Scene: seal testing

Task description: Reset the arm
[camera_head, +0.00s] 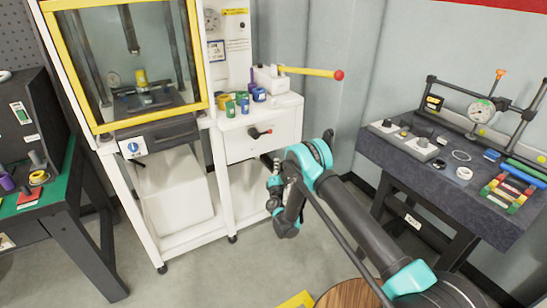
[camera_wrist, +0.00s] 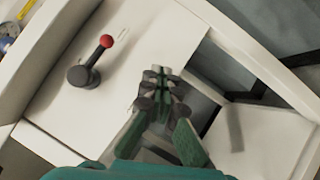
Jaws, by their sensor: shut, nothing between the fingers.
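My arm reaches out from the lower right in the head view and bends at a teal elbow joint (camera_head: 308,160). My gripper (camera_head: 275,190) hangs in front of the white cabinet, below its top. In the wrist view my gripper (camera_wrist: 160,75) has its dark fingers together, with nothing held between them. Behind it is the cabinet front with a red-knobbed lever (camera_wrist: 92,65); the lever also shows in the head view (camera_head: 258,133), left of my arm and apart from my gripper.
The white cabinet (camera_head: 238,150) carries several coloured cylinders and a yellow lever with a red ball (camera_head: 310,72). A yellow-framed press (camera_head: 125,65) stands left. A dark bench (camera_head: 450,190) with a gauge stands right. A green-topped table (camera_head: 60,190) is at far left. Grey floor is open in front.

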